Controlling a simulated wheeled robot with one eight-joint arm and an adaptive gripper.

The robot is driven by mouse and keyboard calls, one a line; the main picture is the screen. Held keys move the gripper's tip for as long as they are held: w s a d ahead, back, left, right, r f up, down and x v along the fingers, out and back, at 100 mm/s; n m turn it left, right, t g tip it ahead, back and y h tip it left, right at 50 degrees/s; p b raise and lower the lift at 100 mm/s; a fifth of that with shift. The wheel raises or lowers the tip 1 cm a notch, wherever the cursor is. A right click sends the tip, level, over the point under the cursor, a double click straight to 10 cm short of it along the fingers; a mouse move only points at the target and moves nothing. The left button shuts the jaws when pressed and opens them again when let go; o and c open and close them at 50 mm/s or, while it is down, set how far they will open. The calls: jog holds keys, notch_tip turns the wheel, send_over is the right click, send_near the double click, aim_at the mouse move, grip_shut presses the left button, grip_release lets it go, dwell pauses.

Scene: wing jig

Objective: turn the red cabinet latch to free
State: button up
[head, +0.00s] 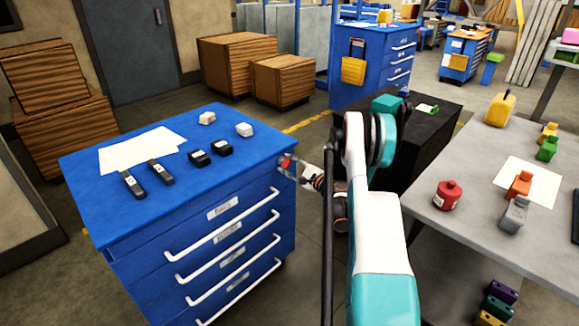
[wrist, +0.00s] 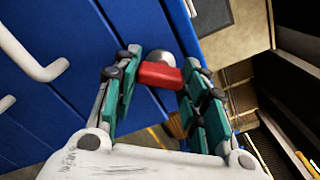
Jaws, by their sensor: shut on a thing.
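The red cabinet latch (wrist: 160,75) is a short red bar by a round grey knob on the blue cabinet front. In the wrist view it lies crosswise between the two green-padded fingers of my gripper (wrist: 162,68), which is shut on it. In the head view my gripper (head: 290,165) reaches the upper right corner of the blue cabinet (head: 150,245). Only a small red bit of the latch (head: 285,161) shows there, as the fingers cover most of it.
White drawer handles (head: 225,232) stick out of the cabinet front to the left of the latch. Paper, black tools and small white blocks lie on the cabinet top. A grey table (head: 445,215) with coloured items stands at right. Floor shows between them.

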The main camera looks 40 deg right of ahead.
jog(key=n, duration=0.4)
jog(key=shift+n, duration=2.1)
jog(key=o, duration=1.1)
jog(key=shift+c, duration=0.2)
jog(key=shift+s, duration=0.1)
jog(key=s, duration=1.1)
jog(key=shift+s+d, duration=0.35)
jog(key=shift+d, duration=0.1)
